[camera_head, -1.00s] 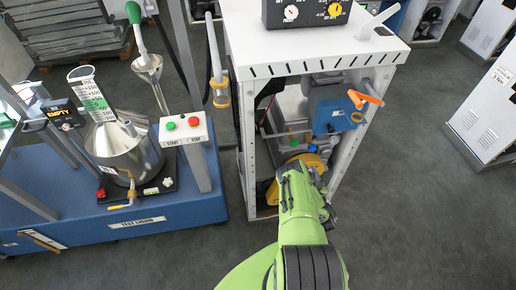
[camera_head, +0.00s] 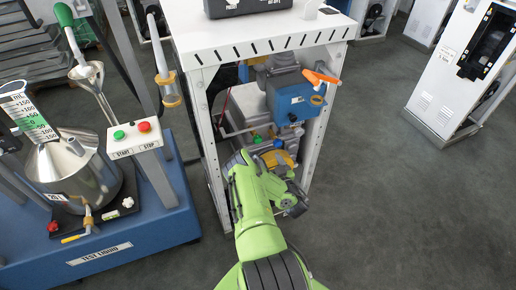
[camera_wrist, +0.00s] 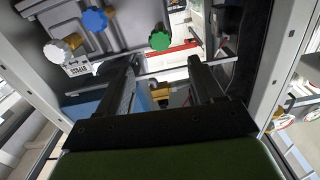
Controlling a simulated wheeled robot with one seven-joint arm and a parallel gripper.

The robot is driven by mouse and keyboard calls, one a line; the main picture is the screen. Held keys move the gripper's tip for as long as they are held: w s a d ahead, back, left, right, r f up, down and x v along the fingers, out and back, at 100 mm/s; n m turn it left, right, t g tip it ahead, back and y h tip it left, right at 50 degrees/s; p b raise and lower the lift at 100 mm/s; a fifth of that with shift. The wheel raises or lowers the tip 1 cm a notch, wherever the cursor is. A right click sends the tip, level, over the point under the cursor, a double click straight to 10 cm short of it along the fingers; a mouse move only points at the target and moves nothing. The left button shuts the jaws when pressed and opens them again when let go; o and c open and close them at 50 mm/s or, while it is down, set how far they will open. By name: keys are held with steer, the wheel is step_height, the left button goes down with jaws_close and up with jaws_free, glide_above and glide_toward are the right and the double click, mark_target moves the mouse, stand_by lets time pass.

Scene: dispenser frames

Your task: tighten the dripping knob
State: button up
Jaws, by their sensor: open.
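Inside the white dispenser frame (camera_head: 330,110), a grey unit carries a green knob (camera_head: 256,138) and a blue knob (camera_head: 279,143). The wrist view shows the blue knob (camera_wrist: 95,19), the green knob (camera_wrist: 159,40) and a white knob (camera_wrist: 55,52) beyond my fingers. I cannot tell which one drips; no drop shows. My gripper (camera_wrist: 162,65) is open with nothing between its fingers. The green knob appears just past the gap between the fingertips, apart from them; the blue and white knobs lie to the left. In the head view my arm hides the fingers.
The frame's posts stand close on both sides of my arm. A blue box with an orange handle (camera_head: 321,78) sits above the knobs. At left, a blue bench (camera_head: 180,214) holds a steel vessel (camera_head: 80,178) and a START/STOP box (camera_head: 135,141). The floor at right is clear.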

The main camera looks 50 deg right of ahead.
mark_target(259, 141)
steer(key=b+x, duration=0.6)
steer(key=x, duration=0.6)
steer(key=shift+r+b, duration=0.1)
steer(key=shift+b, duration=0.25)
steer(key=shift+s, duration=0.1)
steer(key=c, duration=1.1)
